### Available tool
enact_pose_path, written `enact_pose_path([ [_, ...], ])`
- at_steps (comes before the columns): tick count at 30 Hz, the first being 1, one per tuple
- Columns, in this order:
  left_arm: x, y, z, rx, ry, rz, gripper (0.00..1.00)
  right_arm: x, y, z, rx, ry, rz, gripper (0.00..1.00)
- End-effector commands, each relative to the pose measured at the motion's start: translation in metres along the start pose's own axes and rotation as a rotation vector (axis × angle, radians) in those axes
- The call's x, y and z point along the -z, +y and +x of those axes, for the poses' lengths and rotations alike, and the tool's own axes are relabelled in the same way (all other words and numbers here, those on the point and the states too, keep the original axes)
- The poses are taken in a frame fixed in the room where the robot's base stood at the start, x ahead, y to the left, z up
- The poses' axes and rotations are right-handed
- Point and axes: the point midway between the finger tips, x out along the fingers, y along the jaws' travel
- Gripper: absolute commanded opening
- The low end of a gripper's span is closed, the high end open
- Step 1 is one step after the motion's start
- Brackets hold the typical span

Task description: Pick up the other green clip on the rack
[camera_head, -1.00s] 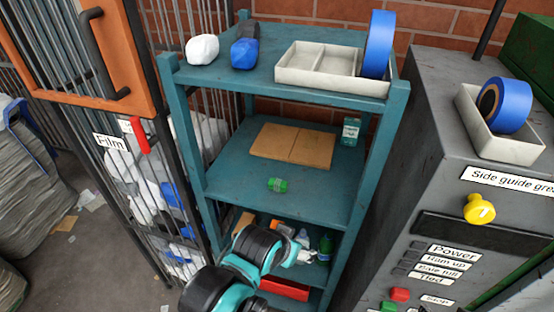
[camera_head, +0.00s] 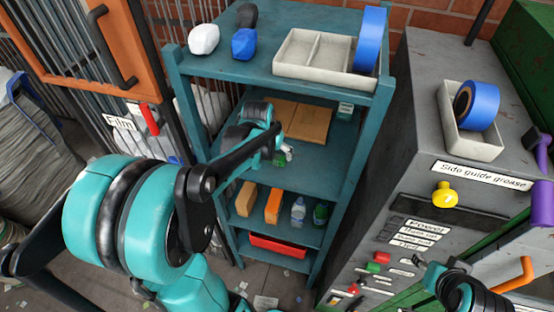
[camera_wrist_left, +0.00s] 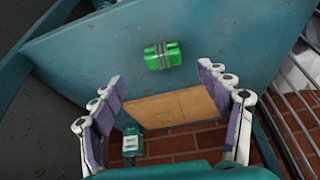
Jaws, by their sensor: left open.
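The green clip (camera_wrist_left: 162,55) lies on the rack's teal middle shelf (camera_wrist_left: 100,60), with grey bands around its middle. My left gripper (camera_wrist_left: 163,82) is open and empty, its two purple-lined fingers spread apart. In the left wrist view the clip is above the gap between the fingertips, apart from both. In the head view my left arm reaches into the rack, and the gripper (camera_head: 282,156) is over the middle shelf, largely hiding the clip. My right gripper is not in view; a teal and black part of my right arm shows at the bottom right.
Brown cardboard (camera_head: 301,118) and a small teal box (camera_wrist_left: 131,142) lie farther back on the shelf. The top shelf holds a divided tray (camera_head: 315,50) and a blue tape roll (camera_head: 371,38). Rack posts flank the opening. The grey machine (camera_head: 410,130) stands to the right.

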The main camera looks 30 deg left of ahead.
Motion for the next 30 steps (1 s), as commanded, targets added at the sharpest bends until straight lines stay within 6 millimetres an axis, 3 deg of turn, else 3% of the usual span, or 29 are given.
enact_pose_path([
  [21,0.003,-0.004,0.076,0.0,-0.003,-0.002,0.76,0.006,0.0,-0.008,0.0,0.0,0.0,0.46],
  [30,0.002,-0.004,0.081,0.0,-0.003,-0.002,0.76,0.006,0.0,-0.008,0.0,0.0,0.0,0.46],
])
